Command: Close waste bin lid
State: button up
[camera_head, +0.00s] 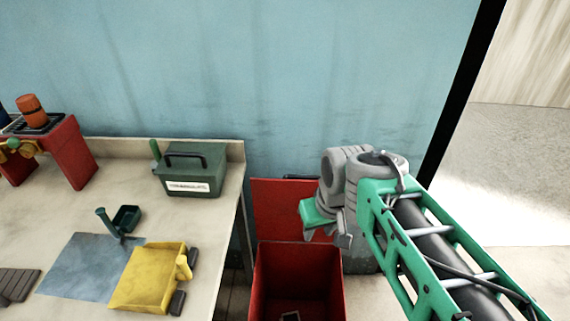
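The red waste bin (266,285) stands on the floor to the right of the workbench, its top open. Its red lid (275,203) stands raised behind the opening, against the blue wall side. A small dark and pale object lies inside the bin, cut off by the frame's lower edge. My gripper (318,228) is over the back right of the bin, in front of the lid's right part and hiding some of it. Whether it touches the lid cannot be told. Its fingertips are small and partly covered by my wrist, so their opening is unclear.
The blue wall (290,80) is behind.

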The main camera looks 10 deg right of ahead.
jog(key=w+r+n+y+p, duration=0.2)
jog(key=w+r+n+p, duration=0.3)
jog(key=w, duration=0.9)
jog(key=w+d+f+n, duration=0.1)
jog(key=w+n, duration=0.2)
jog(key=w+d+f+n+g+y+p, duration=0.1)
jog(key=w+d+n, duration=0.1)
jog(key=w, duration=0.2)
jog(key=w+d+f+n+g+p, duration=0.1)
jog(key=w+d+n, duration=0.1)
jog(key=w+n, duration=0.1)
jog(key=shift+w+d+f+n+y, duration=0.2)
jog(key=shift+w+n+y, duration=0.15)
jog(key=shift+w, duration=0.3)
jog(key=shift+w+d+f, duration=0.1)
jog(key=shift+f, duration=0.3)
jog(key=shift+n, duration=0.25)
jog(key=x, duration=0.7)
jog(key=shift+f, duration=0.25)
grip_shut()
